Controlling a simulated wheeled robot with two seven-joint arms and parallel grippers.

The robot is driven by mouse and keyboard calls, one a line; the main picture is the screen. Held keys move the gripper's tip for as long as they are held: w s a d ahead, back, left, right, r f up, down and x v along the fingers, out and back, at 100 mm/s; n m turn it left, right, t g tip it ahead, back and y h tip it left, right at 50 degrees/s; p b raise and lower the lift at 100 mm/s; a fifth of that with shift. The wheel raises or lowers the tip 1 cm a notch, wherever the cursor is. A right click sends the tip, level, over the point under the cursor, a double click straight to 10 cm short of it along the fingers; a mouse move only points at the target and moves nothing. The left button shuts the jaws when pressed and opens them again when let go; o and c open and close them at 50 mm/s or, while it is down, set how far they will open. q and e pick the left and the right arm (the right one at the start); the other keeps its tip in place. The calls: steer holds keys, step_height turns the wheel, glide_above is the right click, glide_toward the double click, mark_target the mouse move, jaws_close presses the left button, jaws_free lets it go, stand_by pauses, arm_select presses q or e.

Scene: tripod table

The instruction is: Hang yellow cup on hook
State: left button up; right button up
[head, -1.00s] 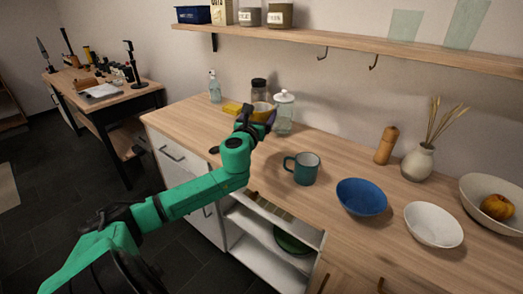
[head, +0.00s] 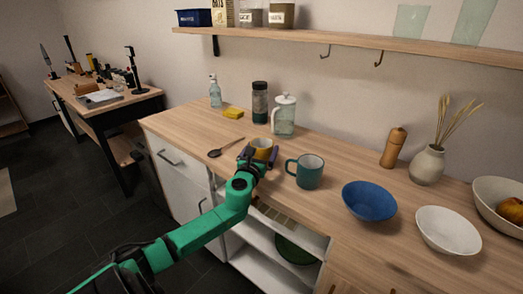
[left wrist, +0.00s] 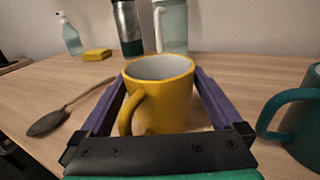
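The yellow cup (head: 262,149) is at the counter's front edge, left of the teal mug. My left gripper (head: 261,156) is around it from the front. In the left wrist view the yellow cup (left wrist: 160,95) is upright between the two purple fingers (left wrist: 160,100), which lie close along its sides. Its handle points toward the wrist camera. Its base is hidden, so I cannot tell whether it touches the counter. Two hooks, the left hook (head: 324,52) and the right hook (head: 379,59), hang empty under the wall shelf. My right gripper is not in view.
The teal mug (head: 309,172) stands close on the right. Beyond it are a blue bowl (head: 369,201) and a white bowl (head: 448,231). A glass jar (head: 284,117) and a dark canister (head: 260,103) stand behind. A spoon (head: 226,147) lies to the left.

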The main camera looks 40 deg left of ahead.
arm_select(q)
steer(key=shift+s+r, duration=0.1)
steer(key=shift+r, duration=0.05)
steer(key=v, duration=1.1)
steer(key=shift+s, duration=0.4)
steer(key=shift+d, duration=0.15)
